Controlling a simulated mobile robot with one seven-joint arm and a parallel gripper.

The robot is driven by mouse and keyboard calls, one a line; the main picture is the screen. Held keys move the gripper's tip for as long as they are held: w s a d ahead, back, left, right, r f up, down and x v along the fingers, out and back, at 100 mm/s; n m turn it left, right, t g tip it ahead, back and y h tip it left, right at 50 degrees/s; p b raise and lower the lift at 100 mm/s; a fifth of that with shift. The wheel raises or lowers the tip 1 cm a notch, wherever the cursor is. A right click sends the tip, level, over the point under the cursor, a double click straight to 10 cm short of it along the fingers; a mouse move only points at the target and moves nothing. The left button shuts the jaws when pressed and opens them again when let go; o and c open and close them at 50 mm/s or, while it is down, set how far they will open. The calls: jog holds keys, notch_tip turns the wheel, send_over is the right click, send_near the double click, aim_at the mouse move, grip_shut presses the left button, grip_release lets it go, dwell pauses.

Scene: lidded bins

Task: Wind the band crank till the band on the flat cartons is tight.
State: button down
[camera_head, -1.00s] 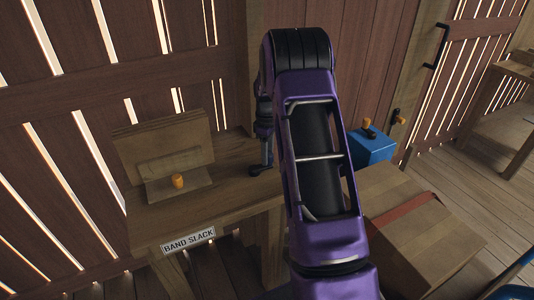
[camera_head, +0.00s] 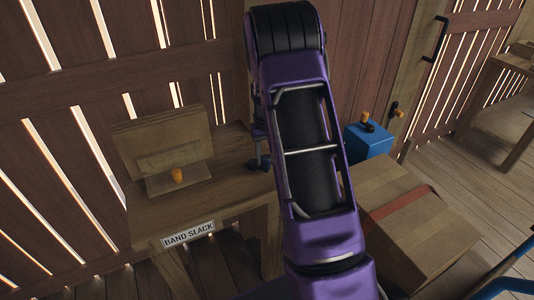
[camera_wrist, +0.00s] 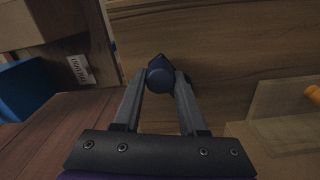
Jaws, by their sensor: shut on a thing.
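The band crank's round dark blue knob (camera_wrist: 160,76) sits between the fingertips of my gripper (camera_wrist: 160,82) in the wrist view. My gripper is shut on it, above the wooden bench (camera_head: 150,222). In the head view my purple arm hides most of the crank and gripper; small dark parts show at its left edge, low over the bench. A sign (camera_head: 188,235) on the bench front reads "BAND SLACK". A brown carton (camera_head: 425,235) with a red band (camera_head: 398,207) across its top lies right of my arm. I cannot tell how tight that band is.
An upright board (camera_head: 190,130) with a small orange knob (camera_head: 176,174) stands on the bench. A blue bin (camera_head: 373,141) with an orange handle stands behind the carton. Slatted walls close off the back; open plank floor (camera_head: 485,190) lies at the right.

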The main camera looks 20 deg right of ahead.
jog(key=m, duration=0.1)
jog(key=a+m, duration=0.1)
jog(key=m, duration=0.1)
jog(key=s+m, duration=0.1)
jog(key=shift+a+m+p, duration=0.3)
jog(key=shift+a+p, duration=0.05)
jog(key=shift+p, duration=0.05)
jog(key=shift+a+m+p, duration=0.3)
jog(key=shift+a+m, duration=0.2)
jog(key=shift+m, duration=0.7)
jog(key=shift+a+m+p, duration=0.25)
jog(key=shift+a+m, duration=0.25)
jog(key=shift+m, duration=0.7)
jog(key=shift+c, duration=2.3)
grip_release()
jog(key=shift+r, duration=0.15)
notch_tip(320, 180, up, 17)
jog(key=p, duration=0.1)
jog(key=shift+p, duration=0.3)
jog(key=shift+w+a+r, duration=0.1)
